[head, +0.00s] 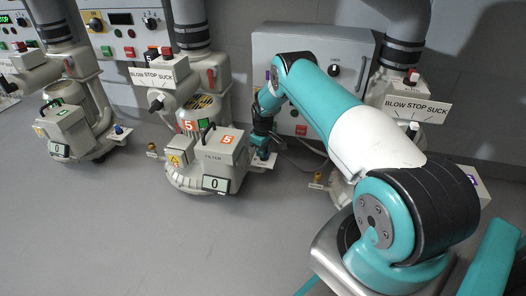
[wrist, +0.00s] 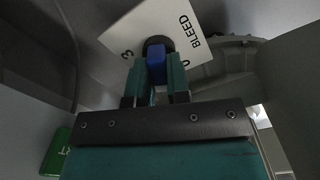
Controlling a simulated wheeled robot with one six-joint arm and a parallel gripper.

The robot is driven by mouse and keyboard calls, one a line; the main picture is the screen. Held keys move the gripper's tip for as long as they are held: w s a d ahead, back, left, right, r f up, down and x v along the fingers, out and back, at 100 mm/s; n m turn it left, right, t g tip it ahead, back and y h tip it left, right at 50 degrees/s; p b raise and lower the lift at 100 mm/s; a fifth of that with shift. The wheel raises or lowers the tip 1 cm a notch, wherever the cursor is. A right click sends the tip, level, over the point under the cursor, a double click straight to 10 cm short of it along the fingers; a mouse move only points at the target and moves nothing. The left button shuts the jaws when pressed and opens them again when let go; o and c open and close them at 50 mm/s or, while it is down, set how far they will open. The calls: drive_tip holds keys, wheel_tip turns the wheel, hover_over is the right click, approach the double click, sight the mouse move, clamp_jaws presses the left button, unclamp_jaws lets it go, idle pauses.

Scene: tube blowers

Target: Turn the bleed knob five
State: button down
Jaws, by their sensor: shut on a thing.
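Blower five (head: 197,172) is the middle machine in the head view, with orange "5" labels on its body and filter box. Its small white bleed plate (head: 264,164) sticks out at its right side. My gripper (head: 262,150) reaches down to that plate. In the wrist view, the blue bleed knob (wrist: 156,58) sits on a dark round base on the white plate (wrist: 125,33) marked "BLEED", with a "3" and a partly hidden digit. My gripper (wrist: 156,72) is shut on the knob, one finger on each side. The fingers hide part of the dial.
Another blower (head: 75,130) stands at the left with its own blue knob (head: 119,128). A third blower (head: 405,95) at the right is partly hidden by my arm. A grey wall cabinet (head: 300,45) stands behind. The floor in front is clear.

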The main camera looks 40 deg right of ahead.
drive_tip(key=c, duration=1.1)
unclamp_jaws()
wheel_tip(320, 180, up, 17)
drive_tip(key=p, duration=0.8)
drive_tip(key=shift+r, duration=0.2)
